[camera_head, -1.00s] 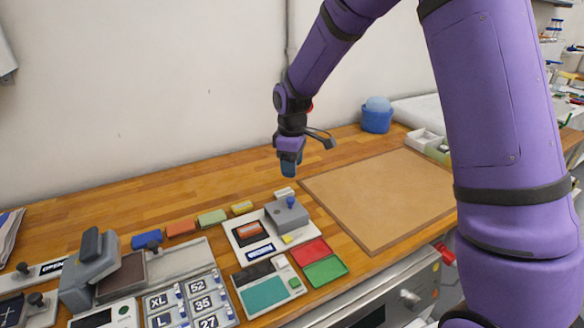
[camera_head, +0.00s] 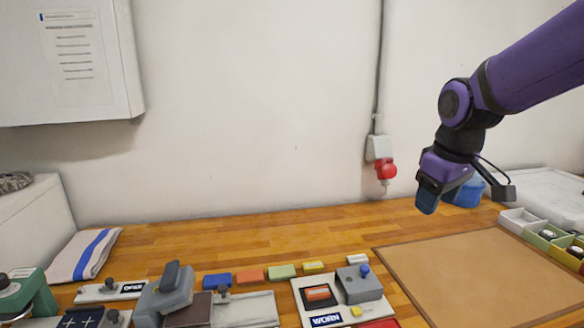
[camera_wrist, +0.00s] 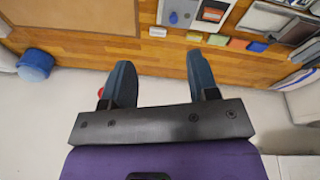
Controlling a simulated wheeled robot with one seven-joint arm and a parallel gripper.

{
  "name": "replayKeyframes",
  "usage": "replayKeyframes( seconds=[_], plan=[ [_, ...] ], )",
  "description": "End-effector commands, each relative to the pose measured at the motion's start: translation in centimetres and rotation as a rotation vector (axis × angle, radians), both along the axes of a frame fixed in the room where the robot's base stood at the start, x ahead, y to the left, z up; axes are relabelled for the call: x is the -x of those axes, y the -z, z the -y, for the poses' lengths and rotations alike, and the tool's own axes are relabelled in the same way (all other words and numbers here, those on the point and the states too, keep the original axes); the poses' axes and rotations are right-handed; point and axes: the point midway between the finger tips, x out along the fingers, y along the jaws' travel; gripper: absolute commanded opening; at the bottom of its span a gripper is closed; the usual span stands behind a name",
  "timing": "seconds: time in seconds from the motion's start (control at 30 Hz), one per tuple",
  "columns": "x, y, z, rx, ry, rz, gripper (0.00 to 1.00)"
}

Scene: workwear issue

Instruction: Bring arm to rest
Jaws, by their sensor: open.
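My gripper (camera_head: 428,200) hangs from my purple arm on the right side of the head view, above the back of the wooden bench (camera_head: 250,235). In the wrist view my gripper (camera_wrist: 162,80) shows two dark blue fingers spread apart with nothing between them. The wall and the bench's back edge lie behind the fingers there.
A brown board (camera_head: 480,265) lies bare on the bench at right. A blue tub (camera_head: 468,192) stands behind my gripper. Several coloured blocks, a WORN plate (camera_head: 326,320) and a grey stamping device (camera_head: 165,295) stand at front left. A red socket (camera_head: 386,170) is on the wall.

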Motion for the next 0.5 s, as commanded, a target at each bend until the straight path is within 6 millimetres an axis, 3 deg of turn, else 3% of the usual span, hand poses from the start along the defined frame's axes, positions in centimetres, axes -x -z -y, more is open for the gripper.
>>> replayKeyframes(
  seconds=[0.2,0.5],
  plan=[
    [5.6,-2.8,1.5,-0.037,0.141,0.072,0.54],
    [13.0,-4.5,3.0,-0.104,0.329,0.163,0.54]
  ],
)
